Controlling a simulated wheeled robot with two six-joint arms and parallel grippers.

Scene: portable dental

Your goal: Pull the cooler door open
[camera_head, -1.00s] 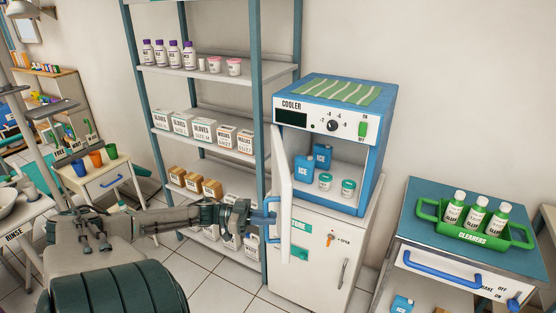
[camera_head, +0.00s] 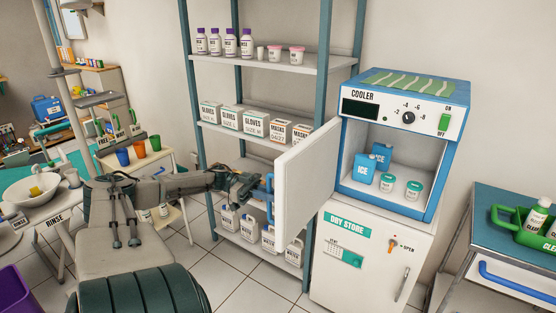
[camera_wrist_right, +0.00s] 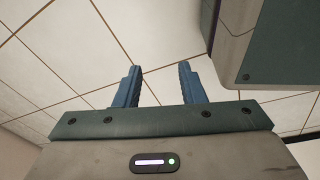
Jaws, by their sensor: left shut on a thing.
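The blue cooler (camera_head: 452,150) stands on a white dry store cabinet. Its white door (camera_head: 305,178) stands wide open, swung out to the left. Inside, two blue ice packs (camera_head: 365,168) and two small white tubs with green lids (camera_head: 387,184) are in plain view. My left gripper (camera_head: 258,190) is shut on the blue door handle (camera_head: 269,196) at the door's free edge; the fingertips are partly hidden by the handle. My right gripper (camera_wrist_right: 160,86) shows only in the right wrist view, open and empty, with floor tiles beyond its two blue fingers.
A shelf rack (camera_head: 270,64) with bottles and boxes stands behind the door. The dry store cabinet (camera_head: 368,265) below is shut. A cart (camera_head: 500,210) with a green cleaner caddy is at right. A rinse table (camera_head: 48,215) stands at left.

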